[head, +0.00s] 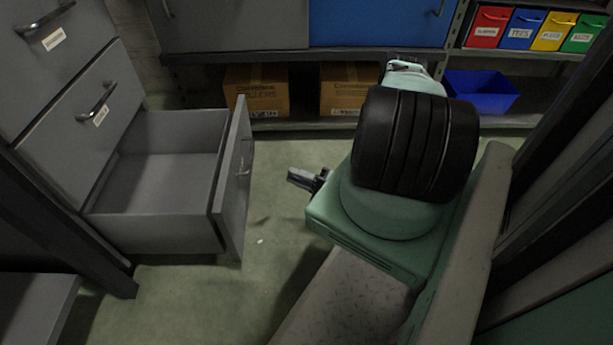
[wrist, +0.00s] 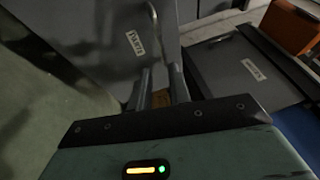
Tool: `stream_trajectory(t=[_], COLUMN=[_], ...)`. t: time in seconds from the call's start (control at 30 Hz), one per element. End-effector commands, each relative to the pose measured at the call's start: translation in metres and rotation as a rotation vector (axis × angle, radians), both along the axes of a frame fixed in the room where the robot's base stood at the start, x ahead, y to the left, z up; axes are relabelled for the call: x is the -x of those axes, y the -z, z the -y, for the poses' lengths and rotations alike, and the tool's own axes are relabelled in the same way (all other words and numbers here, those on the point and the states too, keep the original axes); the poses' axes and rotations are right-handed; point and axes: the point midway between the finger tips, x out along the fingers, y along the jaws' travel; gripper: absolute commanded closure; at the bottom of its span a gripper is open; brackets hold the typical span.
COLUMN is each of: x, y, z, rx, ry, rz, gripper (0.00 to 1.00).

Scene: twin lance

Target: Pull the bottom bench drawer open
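The bottom bench drawer (head: 160,215) is pulled well out of the grey drawer unit at the left of the head view, and its empty inside shows. Its front panel (head: 236,190) carries a bar handle (head: 243,160) on the right side. My gripper (head: 294,177) is right of that handle, with floor visible between them. In the wrist view my two fingers (wrist: 162,90) stand apart with a gap between them. A grey labelled front (wrist: 100,45) and a curved metal handle (wrist: 154,25) lie just beyond the fingers. I see nothing held.
Two closed drawers (head: 85,125) sit above the open one. Cardboard boxes (head: 257,90) and a blue bin (head: 481,92) stand on the low shelf behind. A dark post (head: 70,225) stands at the lower left. Green floor (head: 275,230) is clear between the drawer and my arm.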

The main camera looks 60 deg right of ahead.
Motion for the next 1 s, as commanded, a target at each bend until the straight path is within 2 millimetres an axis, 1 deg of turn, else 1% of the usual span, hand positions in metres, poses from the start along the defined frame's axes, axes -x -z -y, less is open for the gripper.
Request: stream_trajectory(t=[0.03, 0.1, 0.2, 0.3, 0.9, 1.0], x=[0.007, 0.016, 0.023, 0.027, 0.027, 0.020], y=[0.000, 0.002, 0.004, 0.005, 0.005, 0.005], z=[0.002, 0.004, 0.005, 0.006, 0.006, 0.009], rx=[-0.001, 0.000, -0.001, -0.001, 0.000, 0.041], ry=[0.001, 0.001, 0.000, 0.000, -0.001, -0.016], rz=[0.000, -0.001, 0.000, 0.000, 0.000, -0.023], gripper=[0.81, 0.81, 0.81, 0.81, 0.81, 0.81])
